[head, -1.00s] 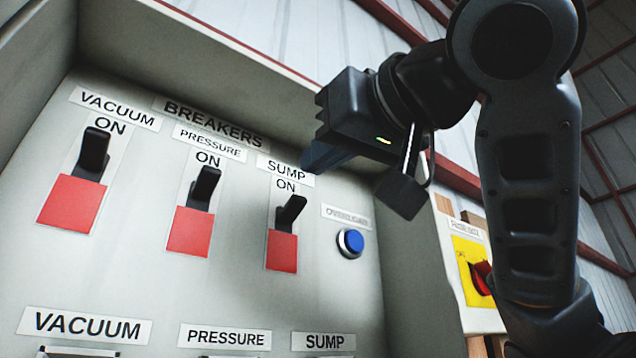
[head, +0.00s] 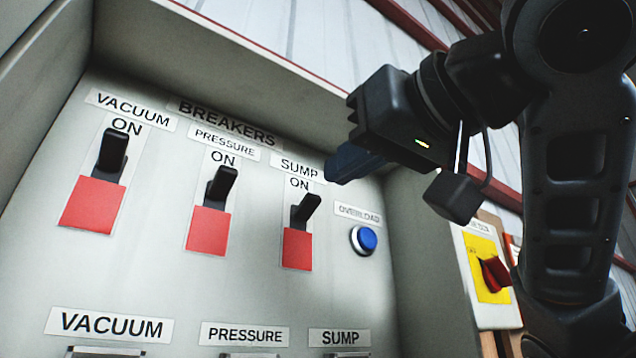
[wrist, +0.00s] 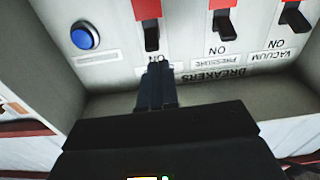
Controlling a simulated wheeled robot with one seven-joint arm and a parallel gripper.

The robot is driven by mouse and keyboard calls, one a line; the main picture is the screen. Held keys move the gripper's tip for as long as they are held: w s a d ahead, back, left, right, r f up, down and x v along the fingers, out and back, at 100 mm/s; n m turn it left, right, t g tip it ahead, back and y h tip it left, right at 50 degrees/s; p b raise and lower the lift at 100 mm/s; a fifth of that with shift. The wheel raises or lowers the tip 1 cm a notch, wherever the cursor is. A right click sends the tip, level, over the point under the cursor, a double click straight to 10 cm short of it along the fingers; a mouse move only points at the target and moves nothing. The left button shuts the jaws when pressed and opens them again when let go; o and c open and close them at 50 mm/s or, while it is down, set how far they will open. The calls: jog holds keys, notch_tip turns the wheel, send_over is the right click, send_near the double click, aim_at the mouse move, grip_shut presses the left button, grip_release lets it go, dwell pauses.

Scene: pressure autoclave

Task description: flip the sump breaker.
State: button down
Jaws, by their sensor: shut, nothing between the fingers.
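The sump breaker (head: 305,210) is a black toggle lever above a red patch, under the labels SUMP and ON. Its lever points up toward ON, like the other two levers. It also shows in the wrist view (wrist: 151,38), where the picture is upside down. My gripper (head: 332,172) is shut and empty. Its fingertips are just above and right of the sump lever in the head view. In the wrist view the fingertips (wrist: 158,68) lie below the lever in the picture, on its ON label side, with a small gap. I cannot tell whether they touch the panel.
The pressure breaker (head: 221,188) and vacuum breaker (head: 112,151) stand to the left. A blue overload button (head: 364,239) is to the right, close below my gripper. The cabinet's top overhangs the panel. A red rotary switch on a yellow plate (head: 487,268) is farther right.

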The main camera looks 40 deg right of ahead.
jog(key=s+f, duration=0.1)
jog(key=s+d+f+b, duration=0.1)
jog(key=s, duration=0.1)
jog(key=shift+d+f, duration=0.1)
jog(key=shift+f, duration=0.15)
dwell(0.4)
jog(key=shift+r, duration=0.1)
